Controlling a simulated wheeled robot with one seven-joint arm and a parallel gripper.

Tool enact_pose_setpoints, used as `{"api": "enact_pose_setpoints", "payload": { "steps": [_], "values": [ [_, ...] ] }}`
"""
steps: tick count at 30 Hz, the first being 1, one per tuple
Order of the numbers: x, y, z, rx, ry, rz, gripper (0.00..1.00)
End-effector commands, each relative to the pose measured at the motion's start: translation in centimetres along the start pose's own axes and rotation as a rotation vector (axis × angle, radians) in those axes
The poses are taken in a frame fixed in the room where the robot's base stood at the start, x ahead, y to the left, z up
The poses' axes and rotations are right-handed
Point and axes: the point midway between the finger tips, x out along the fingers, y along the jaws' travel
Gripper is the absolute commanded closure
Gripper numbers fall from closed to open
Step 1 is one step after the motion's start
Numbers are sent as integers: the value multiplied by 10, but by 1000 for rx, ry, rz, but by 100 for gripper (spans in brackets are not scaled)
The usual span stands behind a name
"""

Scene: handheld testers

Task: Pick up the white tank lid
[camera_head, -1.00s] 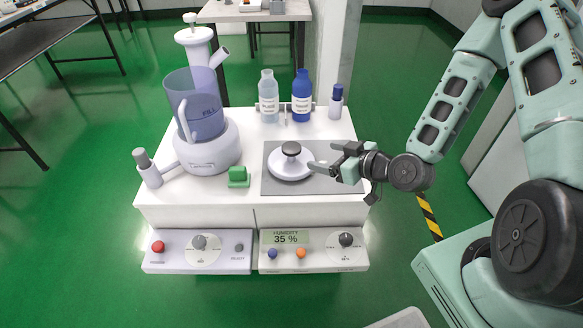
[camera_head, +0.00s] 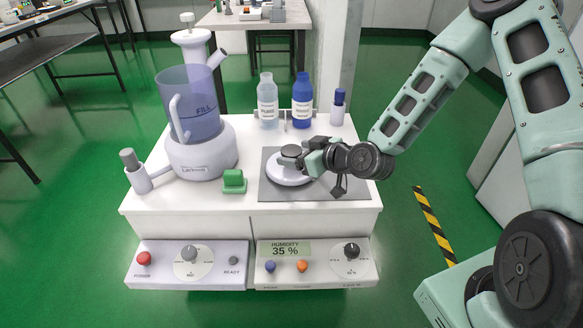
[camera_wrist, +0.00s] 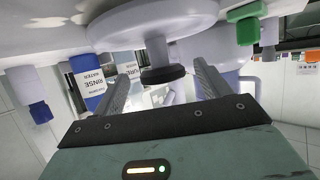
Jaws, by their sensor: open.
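The white tank lid (camera_head: 286,174) lies on a grey mat (camera_head: 330,190) at the right of the white bench top. It is a round disc with a dark knob (camera_head: 291,151) on a short stem. My gripper (camera_head: 308,161) is at the knob's right side in the head view. In the wrist view the scene looks upside down, and the lid (camera_wrist: 150,22) is at the top. Its dark knob (camera_wrist: 164,75) shows between the two open fingers of my gripper (camera_wrist: 160,78), with gaps on both sides. The near fingertips partly hide the lid in the head view.
The tank (camera_head: 190,105) with its handle stands at the left. A green block (camera_head: 233,181) sits left of the mat. A clear bottle (camera_head: 267,105), a blue bottle (camera_head: 302,105) and a small blue-capped bottle (camera_head: 338,107) stand behind. The bench front carries control panels (camera_head: 188,262).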

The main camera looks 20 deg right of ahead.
Motion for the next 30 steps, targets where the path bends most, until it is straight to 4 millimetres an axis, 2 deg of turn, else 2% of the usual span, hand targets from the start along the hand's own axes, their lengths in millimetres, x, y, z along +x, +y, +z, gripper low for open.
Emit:
{"api": "enact_pose_setpoints", "payload": {
  "steps": [3,7,16,17,22,30],
  "values": [
    [21,-2,3,0,3,0,24],
    [36,-3,1,0,2,-1,24],
    [42,-3,-1,-1,1,-1,24],
    [42,-3,-1,-1,1,-1,27],
    [42,-3,0,-1,1,-1,74],
    [41,-2,-2,-2,1,-1,74]
  ]
}}
